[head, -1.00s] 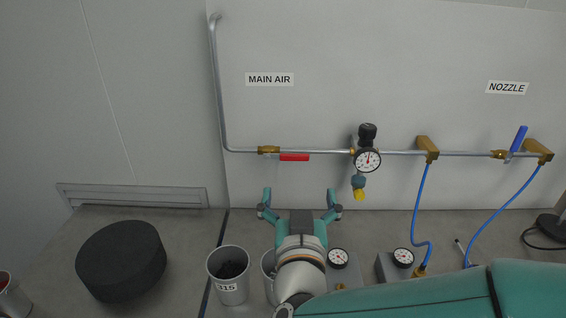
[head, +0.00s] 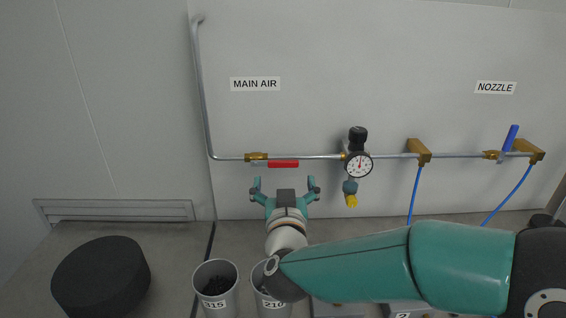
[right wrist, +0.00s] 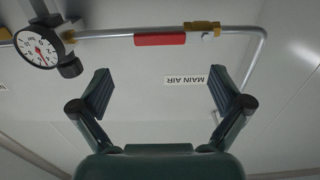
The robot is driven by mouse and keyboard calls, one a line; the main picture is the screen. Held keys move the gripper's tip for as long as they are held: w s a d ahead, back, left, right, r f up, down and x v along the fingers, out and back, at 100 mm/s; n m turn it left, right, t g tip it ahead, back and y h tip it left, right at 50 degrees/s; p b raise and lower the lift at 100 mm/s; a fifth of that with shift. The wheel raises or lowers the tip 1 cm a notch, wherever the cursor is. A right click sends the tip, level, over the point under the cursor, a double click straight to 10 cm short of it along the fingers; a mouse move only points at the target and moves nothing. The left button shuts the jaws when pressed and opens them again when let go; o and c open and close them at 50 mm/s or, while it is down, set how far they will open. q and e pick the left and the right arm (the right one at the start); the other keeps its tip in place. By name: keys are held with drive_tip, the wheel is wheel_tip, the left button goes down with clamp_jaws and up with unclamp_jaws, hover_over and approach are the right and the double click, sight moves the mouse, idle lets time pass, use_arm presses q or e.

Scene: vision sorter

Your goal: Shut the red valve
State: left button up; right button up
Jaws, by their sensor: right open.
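The red valve handle (head: 283,163) lies along the metal pipe under the MAIN AIR label (head: 255,84). Its brass body (head: 257,157) is at the handle's left end. In the right wrist view the red handle (right wrist: 160,40) shows beyond the fingertips, parallel to the pipe, with the brass body (right wrist: 202,29) to its right. My right gripper (head: 284,183) is open and empty, just below the handle in the head view, fingers pointing at the wall. It also shows in the right wrist view (right wrist: 160,88), apart from the handle. My left gripper is not in view.
A pressure gauge (head: 358,164) with a black knob and yellow-tipped part sits on the pipe right of the valve. A blue-handled valve (head: 510,137) is at the far right. Cups (head: 216,285) and a black round block (head: 101,279) stand on the bench.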

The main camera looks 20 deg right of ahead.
sight(285, 165)
drive_tip(key=p+x, duration=0.1)
drive_tip(key=x, duration=0.6)
drive_tip(key=shift+s, duration=0.1)
drive_tip(key=shift+s, duration=0.1)
drive_tip(key=c, duration=1.7)
drive_tip(key=shift+d+r, duration=0.1)
drive_tip(key=shift+r, duration=0.05)
